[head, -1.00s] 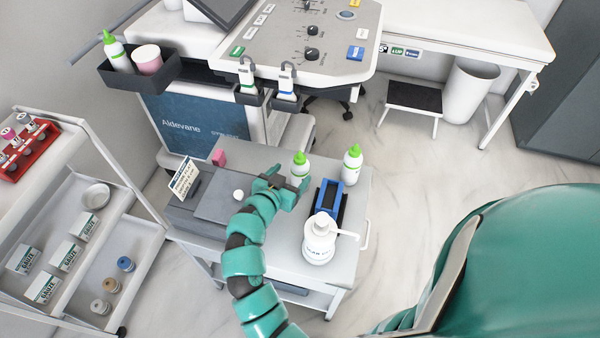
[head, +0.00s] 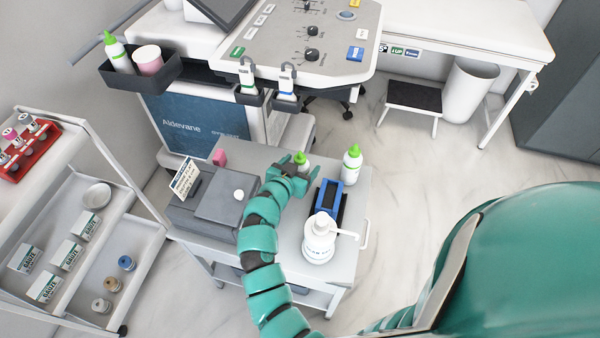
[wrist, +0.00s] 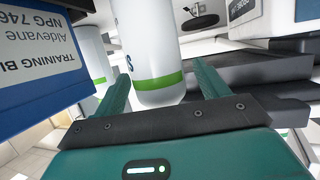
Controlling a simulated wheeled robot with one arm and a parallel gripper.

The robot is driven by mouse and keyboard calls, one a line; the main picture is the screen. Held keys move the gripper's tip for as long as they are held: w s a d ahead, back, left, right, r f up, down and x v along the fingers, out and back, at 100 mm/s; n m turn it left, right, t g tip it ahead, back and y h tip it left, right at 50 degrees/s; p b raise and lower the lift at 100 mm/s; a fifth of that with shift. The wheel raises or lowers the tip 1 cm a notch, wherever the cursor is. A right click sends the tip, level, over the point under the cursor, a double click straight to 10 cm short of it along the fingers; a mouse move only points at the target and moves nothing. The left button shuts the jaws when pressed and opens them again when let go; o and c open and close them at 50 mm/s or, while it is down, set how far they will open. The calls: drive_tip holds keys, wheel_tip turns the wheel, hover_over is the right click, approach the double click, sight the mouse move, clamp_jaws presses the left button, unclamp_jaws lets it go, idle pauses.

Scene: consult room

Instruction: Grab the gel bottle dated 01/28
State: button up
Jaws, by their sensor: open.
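Two white gel bottles with green caps stand on the small trolley top (head: 278,155). The nearer-to-gripper bottle (head: 302,158) is partly hidden by my gripper (head: 288,168); the other bottle (head: 352,165) stands to its right. My gripper is open and low over the trolley. In the wrist view, a white bottle with a green band (wrist: 155,50) shows in the gap between my fingers (wrist: 162,76), close to the left one, not gripped. Another green-banded bottle (wrist: 95,62) is behind the left finger. A third green-capped bottle (head: 116,55) is in the machine's dark side bin. No date is readable.
A blue box (head: 328,196), also large at left in the wrist view (wrist: 35,70), and a white pump bottle (head: 319,240) stand right of my arm.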

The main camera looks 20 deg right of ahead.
drive_tip(key=shift+r, duration=0.1)
drive_tip(key=c, duration=1.4)
